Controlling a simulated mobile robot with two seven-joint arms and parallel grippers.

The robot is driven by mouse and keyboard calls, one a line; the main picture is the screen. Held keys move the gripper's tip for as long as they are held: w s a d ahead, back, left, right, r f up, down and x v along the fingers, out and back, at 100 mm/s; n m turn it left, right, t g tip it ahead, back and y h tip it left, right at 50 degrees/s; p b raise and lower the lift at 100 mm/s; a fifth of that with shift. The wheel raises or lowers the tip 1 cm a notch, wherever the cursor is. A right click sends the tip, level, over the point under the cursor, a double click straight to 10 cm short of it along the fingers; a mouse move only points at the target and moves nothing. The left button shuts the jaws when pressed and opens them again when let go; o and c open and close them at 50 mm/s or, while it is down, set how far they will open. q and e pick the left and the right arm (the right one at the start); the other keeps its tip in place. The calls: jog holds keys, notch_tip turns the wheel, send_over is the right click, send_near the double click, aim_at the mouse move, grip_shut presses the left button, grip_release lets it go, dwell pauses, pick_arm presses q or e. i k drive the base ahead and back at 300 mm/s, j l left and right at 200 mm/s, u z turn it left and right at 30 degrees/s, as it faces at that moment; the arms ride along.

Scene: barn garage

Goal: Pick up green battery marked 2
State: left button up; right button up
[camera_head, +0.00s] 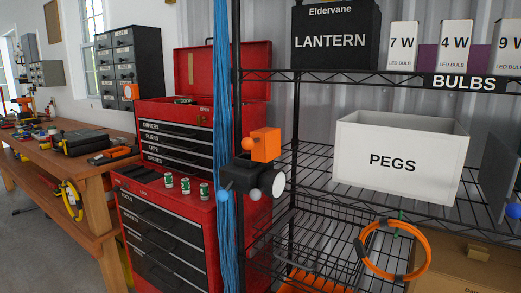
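Three small green-and-white batteries stand upright in a row on the red tool chest's ledge (140,178): a left one (169,180), a middle one (185,186) and a right one (204,191). Their markings are too small to read, so I cannot tell which is marked 2. They stand apart from each other, left of the hanging blue cords. Neither of my grippers shows in the head view.
Blue cords (222,90) and a black shelf post stand just right of the batteries. A dark object with an orange block (265,144) is beside the post. The wire shelf holds a white PEGS bin (392,135). A wooden workbench (60,160) stands left.

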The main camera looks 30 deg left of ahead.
aim_at(186, 188)
jog(key=u, duration=1.4)
